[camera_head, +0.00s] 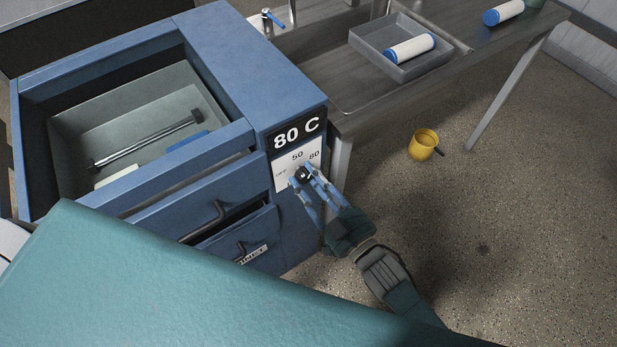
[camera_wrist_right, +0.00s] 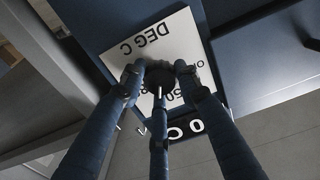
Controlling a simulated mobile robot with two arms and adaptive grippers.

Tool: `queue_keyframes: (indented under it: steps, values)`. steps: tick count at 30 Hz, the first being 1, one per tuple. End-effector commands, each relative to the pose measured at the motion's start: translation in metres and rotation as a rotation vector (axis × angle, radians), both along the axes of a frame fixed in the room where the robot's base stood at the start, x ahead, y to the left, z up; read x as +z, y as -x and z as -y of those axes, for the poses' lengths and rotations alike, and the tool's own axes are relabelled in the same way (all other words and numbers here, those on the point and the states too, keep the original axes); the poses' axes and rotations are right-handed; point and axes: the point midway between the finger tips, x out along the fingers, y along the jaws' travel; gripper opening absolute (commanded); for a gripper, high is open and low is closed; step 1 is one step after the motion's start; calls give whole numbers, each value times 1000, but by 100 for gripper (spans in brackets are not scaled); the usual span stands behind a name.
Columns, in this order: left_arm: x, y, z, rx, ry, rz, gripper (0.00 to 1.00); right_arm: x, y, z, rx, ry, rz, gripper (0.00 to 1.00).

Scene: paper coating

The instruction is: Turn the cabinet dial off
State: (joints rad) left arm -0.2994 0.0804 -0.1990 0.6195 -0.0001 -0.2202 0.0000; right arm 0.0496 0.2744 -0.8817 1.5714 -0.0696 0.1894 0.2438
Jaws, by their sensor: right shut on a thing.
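The blue cabinet (camera_head: 285,220) stands at the left of the head view, with a black "80 C" display on its front. Below the display is a white panel (camera_head: 283,184) marked 50 and 80, with a third label partly legible. The black dial (camera_head: 303,174) sits on this panel, mostly hidden by my fingers. My right gripper (camera_head: 306,177) is shut on the dial; in the right wrist view the dial (camera_wrist_right: 159,78) shows between its fingertips. The dial's pointer direction is hard to tell. My left gripper is not in view.
The cabinet's open top holds a grey tray (camera_head: 72,130) with a metal rod. A lower drawer (camera_head: 240,238) is partly open. A metal bench (camera_head: 345,90) at the right carries a grey tray with a white roll. A yellow mug (camera_head: 422,146) is on the floor.

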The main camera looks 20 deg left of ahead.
Motion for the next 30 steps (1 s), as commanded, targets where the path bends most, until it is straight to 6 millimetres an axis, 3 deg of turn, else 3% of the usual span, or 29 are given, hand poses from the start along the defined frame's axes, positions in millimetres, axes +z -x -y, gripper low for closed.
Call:
queue_keyframes:
  steps: [1, 30]
  values:
    - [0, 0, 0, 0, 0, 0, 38, -8, 3, 1, 0, 39, 20, 6]
    - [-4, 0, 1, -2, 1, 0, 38, -10, 1, 3, 3, 609, 748, 6]
